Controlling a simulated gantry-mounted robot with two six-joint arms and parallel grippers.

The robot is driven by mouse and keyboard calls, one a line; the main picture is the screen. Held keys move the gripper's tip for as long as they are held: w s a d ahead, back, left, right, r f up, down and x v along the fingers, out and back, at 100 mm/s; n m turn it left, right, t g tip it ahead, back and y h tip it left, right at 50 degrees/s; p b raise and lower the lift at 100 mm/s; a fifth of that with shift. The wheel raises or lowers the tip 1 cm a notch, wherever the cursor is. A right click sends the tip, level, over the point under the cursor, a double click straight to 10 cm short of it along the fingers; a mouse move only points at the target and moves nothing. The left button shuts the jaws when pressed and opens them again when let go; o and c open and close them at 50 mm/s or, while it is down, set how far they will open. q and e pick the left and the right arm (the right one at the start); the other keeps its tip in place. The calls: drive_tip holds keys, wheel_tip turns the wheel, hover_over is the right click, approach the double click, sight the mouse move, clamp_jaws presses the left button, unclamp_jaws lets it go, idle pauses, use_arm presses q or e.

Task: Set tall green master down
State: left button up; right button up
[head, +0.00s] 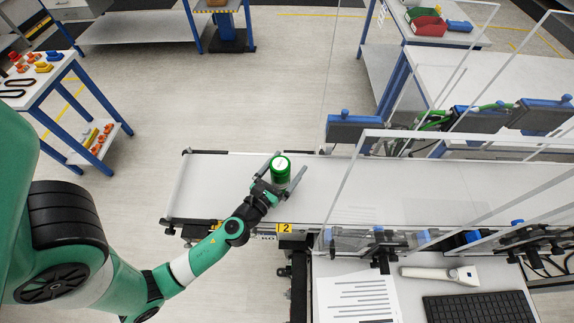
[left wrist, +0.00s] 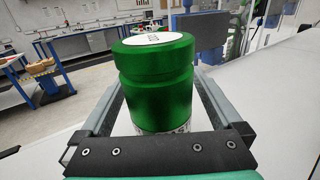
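The tall green master is a green cylinder (head: 281,171) with a white printed lid, upright on the pale conveyor belt (head: 215,188). In the left wrist view, the green cylinder (left wrist: 156,85) fills the middle, and the gripper's crossbar hides its lower edge. My left gripper (head: 291,164) is around it, one finger on each side. The fingers look spread wider than the cylinder, with pale belt showing between them and its lower sides. The left gripper (left wrist: 160,88) also shows in the left wrist view. My right gripper is not in view.
Clear upright panels (head: 345,190) and blue-topped fixtures (head: 352,127) stand to the right. A keyboard (head: 480,307), a white handheld device (head: 438,273) and a printed sheet (head: 357,297) lie at the front right. The belt left of the cylinder is clear.

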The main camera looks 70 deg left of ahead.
sight(275, 182)
use_arm(q)
drive_tip(key=shift+r, duration=0.1)
drive_tip(key=b+v, duration=0.1)
drive_tip(key=v, duration=0.9)
drive_tip(key=shift+s+d+b, duration=0.15)
drive_tip(key=shift+d+b, duration=0.05)
drive_tip(key=shift+b, duration=0.2)
drive_tip(key=shift+s+d, duration=0.3)
drive_tip(key=shift+s, duration=0.35)
